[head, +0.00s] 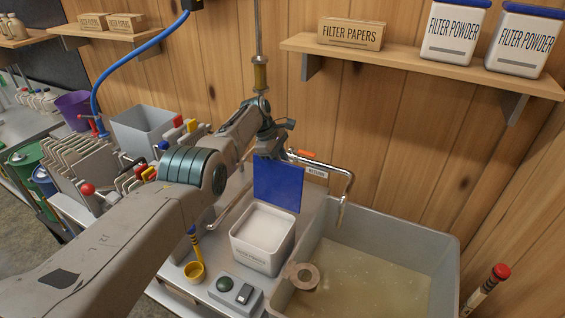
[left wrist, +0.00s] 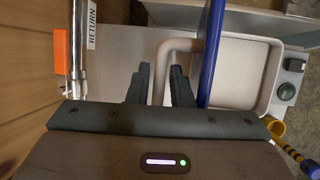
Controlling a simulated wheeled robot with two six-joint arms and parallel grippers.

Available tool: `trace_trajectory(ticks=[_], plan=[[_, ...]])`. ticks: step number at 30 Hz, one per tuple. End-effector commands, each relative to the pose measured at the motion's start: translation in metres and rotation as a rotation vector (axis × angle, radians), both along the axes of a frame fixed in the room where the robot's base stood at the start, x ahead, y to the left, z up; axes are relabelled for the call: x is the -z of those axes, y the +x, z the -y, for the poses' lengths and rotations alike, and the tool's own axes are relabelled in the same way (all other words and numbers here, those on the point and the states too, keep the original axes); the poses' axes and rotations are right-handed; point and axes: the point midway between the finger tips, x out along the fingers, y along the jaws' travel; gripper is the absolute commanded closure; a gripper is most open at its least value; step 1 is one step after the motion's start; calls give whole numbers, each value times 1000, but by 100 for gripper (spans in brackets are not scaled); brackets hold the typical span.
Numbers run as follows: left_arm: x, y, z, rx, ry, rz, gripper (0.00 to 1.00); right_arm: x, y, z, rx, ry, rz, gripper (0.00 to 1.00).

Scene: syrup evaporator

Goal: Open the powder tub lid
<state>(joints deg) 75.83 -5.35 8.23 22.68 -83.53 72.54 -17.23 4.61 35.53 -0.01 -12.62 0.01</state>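The white powder tub (head: 261,245) stands on the counter beside the grey basin, full of white powder. Its blue lid (head: 278,184) stands raised, roughly upright, at the tub's back edge. In the left wrist view the lid (left wrist: 210,50) shows nearly edge-on, beside the open tub (left wrist: 250,72). A pale bent handle (left wrist: 180,45) comes off the lid's outer side. My left gripper (left wrist: 157,80) has its fingers close on both sides of this handle and appears shut on it. In the head view the gripper (head: 270,145) is behind the lid, its fingertips mostly hidden. My right gripper is not in view.
A chrome pipe (head: 325,164) with an orange lever bends over the grey basin (head: 420,233) of cloudy liquid. A yellow scoop (head: 194,271) and a switch box (head: 235,292) sit in front of the tub. A plate rack (head: 85,170) is at left, a shelf (head: 420,66) above.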

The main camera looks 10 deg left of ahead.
Motion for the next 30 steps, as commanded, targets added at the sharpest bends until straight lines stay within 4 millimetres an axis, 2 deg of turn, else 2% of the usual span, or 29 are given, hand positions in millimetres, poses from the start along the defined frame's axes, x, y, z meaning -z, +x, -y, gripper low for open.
trace_trajectory(ticks=[5,10,14,21,25,30], plan=[[-8,0,-3,0,0,1,80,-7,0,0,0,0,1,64],[-33,1,-12,-1,0,2,80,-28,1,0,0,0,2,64],[-50,2,-22,0,0,3,80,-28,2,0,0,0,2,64],[-84,2,-38,0,0,2,80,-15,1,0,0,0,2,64],[-95,2,-43,-1,1,1,80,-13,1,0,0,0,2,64],[-99,2,-44,-1,0,0,80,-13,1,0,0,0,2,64]])
